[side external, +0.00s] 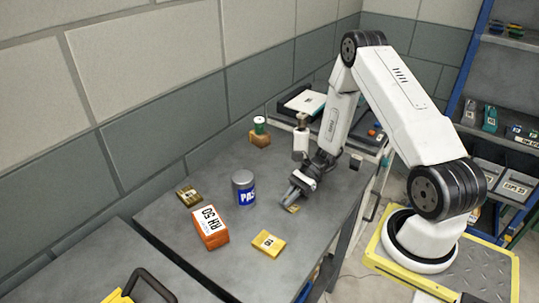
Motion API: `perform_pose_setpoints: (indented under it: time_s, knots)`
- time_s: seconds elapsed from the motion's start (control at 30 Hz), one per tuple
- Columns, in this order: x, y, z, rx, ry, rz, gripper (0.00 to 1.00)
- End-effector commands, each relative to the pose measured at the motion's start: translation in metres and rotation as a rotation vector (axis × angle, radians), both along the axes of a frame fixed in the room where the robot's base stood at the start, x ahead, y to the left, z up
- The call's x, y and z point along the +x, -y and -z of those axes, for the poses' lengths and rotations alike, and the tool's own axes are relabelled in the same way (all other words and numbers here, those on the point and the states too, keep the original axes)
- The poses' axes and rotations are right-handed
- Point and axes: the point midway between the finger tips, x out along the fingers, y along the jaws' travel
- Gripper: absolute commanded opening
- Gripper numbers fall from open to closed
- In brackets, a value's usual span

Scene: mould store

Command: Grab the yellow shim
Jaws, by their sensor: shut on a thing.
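My gripper (291,201) points down at the grey table, right of the blue and grey tin. It is shut on a small, flat yellow piece with a dark mark, which looks like the yellow shim (294,209). The shim is at table level, and its far part is hidden by the fingers. I cannot tell whether it still touches the table. A brighter yellow block (268,243) with a white label lies on the table in front of the gripper, apart from it.
The blue and grey tin (244,189) stands close left of my gripper. An orange box (210,228) and a dark yellow-brown block (188,196) lie further left. A green-topped item on a brown block (260,135) stands behind. The table (330,215) is clear near its right edge.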

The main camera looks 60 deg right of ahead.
Motion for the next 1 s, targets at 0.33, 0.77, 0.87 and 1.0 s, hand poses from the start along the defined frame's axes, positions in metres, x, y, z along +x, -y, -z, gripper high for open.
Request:
perform_pose_setpoints:
  time_s: [0.33, 0.77, 0.87, 1.0]
  knots:
    - [0.0, 0.0, -0.017, 0.001, 0.001, 0.0, 0.0]
    - [-0.029, -0.005, -0.067, 0.001, 0.001, 0.001, 0.0]
    - [-0.04, -0.006, -0.08, -0.001, 0.003, 0.002, 0.0]
    - [-0.059, -0.009, -0.095, 0.001, 0.0, 0.003, 0.0]
